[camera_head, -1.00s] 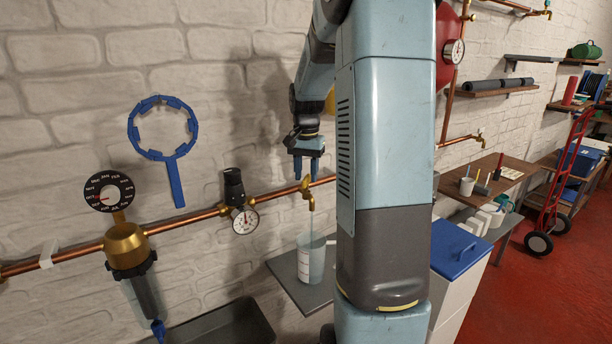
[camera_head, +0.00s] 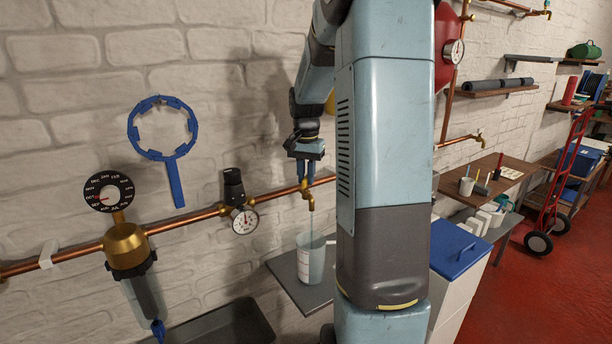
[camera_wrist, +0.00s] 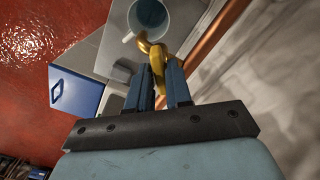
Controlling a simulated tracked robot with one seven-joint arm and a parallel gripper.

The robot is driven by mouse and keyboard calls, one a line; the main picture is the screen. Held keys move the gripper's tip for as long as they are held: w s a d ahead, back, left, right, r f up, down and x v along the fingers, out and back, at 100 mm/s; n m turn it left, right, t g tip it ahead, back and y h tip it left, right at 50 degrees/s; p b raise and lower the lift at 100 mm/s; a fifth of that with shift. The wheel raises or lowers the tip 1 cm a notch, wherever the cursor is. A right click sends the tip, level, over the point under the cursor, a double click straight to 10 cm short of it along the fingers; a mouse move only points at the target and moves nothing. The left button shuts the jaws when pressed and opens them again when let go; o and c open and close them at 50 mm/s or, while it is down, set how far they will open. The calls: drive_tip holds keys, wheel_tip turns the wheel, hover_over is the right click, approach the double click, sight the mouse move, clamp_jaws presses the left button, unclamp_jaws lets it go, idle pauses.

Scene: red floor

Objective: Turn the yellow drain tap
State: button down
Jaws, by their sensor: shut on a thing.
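The yellow drain tap (camera_head: 307,194) hangs from the copper pipe on the white brick wall. My gripper (camera_head: 306,174) is directly above it, pointing down. In the wrist view the tap's golden body (camera_wrist: 154,50) shows at and between the tips of my gripper (camera_wrist: 159,74). Its two blue fingers are shut on the tap's upper part, which they partly hide. A thin pale stream appears to run down from the spout into the jug (camera_head: 311,262) below. The jug's open top also shows in the wrist view (camera_wrist: 131,36).
The jug stands on a grey shelf (camera_head: 285,270). Left along the copper pipe (camera_head: 185,226) are a pressure gauge (camera_head: 244,220) and a brass filter housing (camera_head: 126,248). A blue ring wrench (camera_head: 173,180) is on the wall. A blue-lidded white bin (camera_head: 458,250) stands right of my arm.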

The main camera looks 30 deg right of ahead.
sight(306, 177)
drive_tip(key=m, duration=0.3)
drive_tip(key=shift+a+m, duration=0.1)
drive_tip(key=shift+m, duration=2.2)
drive_tip(key=c, duration=1.2)
unclamp_jaws()
drive_tip(key=shift+o, duration=0.2)
wheel_tip(306, 177, up, 14)
drive_tip(key=shift+f, duration=0.15)
